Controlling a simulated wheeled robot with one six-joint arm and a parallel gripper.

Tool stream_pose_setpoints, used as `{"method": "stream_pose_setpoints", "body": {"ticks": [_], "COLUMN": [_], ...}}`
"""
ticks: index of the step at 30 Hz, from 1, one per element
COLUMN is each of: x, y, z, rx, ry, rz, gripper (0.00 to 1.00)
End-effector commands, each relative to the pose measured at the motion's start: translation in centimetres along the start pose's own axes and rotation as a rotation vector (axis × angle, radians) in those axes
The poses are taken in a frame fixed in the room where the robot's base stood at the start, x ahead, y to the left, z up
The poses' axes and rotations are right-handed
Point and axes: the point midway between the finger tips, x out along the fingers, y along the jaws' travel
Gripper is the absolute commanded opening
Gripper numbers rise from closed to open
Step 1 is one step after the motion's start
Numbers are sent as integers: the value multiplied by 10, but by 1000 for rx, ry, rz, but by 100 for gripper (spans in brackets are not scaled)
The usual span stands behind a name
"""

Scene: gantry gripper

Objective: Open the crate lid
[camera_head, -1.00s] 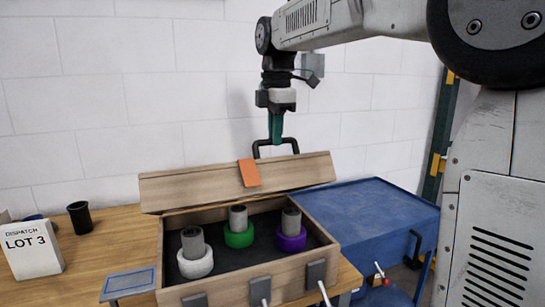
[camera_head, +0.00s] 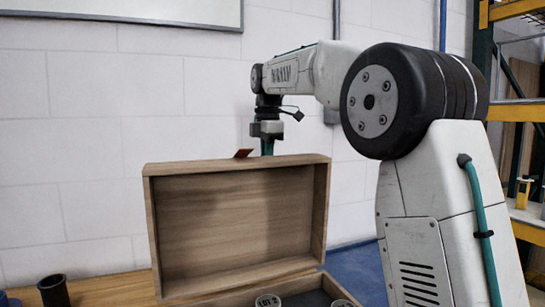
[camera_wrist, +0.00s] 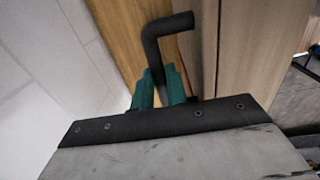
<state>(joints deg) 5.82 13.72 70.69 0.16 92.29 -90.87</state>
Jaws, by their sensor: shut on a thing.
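The wooden crate lid (camera_head: 238,215) stands raised, close to upright, with its hollow inside facing the head camera. The crate (camera_head: 225,294) is at the bottom of that view, mostly cut off. My gripper (camera_head: 267,146) is behind the lid's top edge, its fingertips hidden there. In the wrist view its green fingers (camera_wrist: 163,88) are shut on the black bent handle (camera_wrist: 166,26), beside the lid's wood (camera_wrist: 232,45).
Grey cylinder tops (camera_head: 268,301) show inside the crate. A black cup (camera_head: 54,291) stands on the wooden table (camera_head: 115,288) at left. A blue surface (camera_head: 356,262) lies right of the lid. A white wall is behind, and a shelf rack (camera_head: 515,113) is at far right.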

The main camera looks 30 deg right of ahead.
Motion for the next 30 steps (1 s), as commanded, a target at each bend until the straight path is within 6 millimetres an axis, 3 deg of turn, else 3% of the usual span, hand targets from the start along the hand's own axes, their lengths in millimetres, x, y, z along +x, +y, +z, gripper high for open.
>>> {"method": "stream_pose_setpoints", "body": {"ticks": [6,12,30], "x": [21,33,39], "y": [42,64,78], "z": [0,-1,-1], "rx": [-2,-3,-2], "ry": [-2,-3,-4], "rz": [1,7,19], "gripper": [0,0,0]}}
